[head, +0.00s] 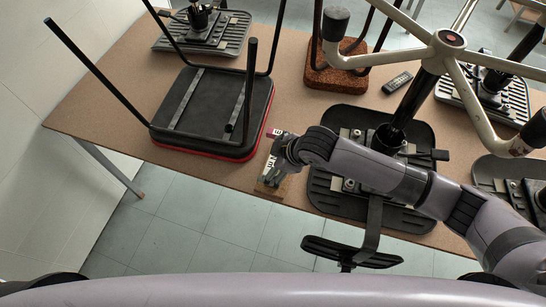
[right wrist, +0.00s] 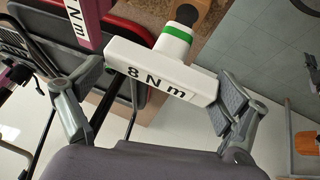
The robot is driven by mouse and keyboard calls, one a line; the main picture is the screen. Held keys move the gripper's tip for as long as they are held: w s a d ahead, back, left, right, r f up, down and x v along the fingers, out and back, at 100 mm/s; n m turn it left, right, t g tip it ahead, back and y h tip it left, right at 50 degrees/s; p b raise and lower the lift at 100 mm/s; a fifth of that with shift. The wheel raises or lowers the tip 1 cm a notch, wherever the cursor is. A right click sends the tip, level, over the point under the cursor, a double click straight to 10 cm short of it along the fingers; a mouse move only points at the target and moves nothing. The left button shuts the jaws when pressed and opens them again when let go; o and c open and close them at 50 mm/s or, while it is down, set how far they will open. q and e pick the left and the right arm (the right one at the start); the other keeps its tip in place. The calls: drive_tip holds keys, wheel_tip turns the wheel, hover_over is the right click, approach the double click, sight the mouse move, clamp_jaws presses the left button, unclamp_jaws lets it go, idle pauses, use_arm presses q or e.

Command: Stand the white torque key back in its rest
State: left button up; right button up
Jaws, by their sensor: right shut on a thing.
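The white torque key, marked 8 N m with a green ring, shows in the right wrist view (right wrist: 160,72). My right gripper (right wrist: 158,84) is shut on its white crossbar, one finger at each end. The key's dark lower part points away from the camera; its tip is hidden. In the head view my right gripper (head: 275,163) is at the table's front edge, over a small wooden block (head: 268,191) that looks like the rest. A magenta key (right wrist: 90,22) is beside the white one in the right wrist view. I cannot tell whether the white key's shaft is in the block.
An upturned chair with a black seat (head: 205,110) is left of the gripper on the brown table (head: 120,92). Another upturned chair's black parts (head: 345,120) are close on the right.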

drive_tip(key=shift+f+b, duration=0.85)
drive_tip(key=shift+f, duration=0.9)
drive_tip(key=o, duration=1.6)
drive_tip(key=shift+o, duration=0.3)
drive_tip(key=shift+r, duration=0.1)
drive_tip(key=v, duration=1.2)
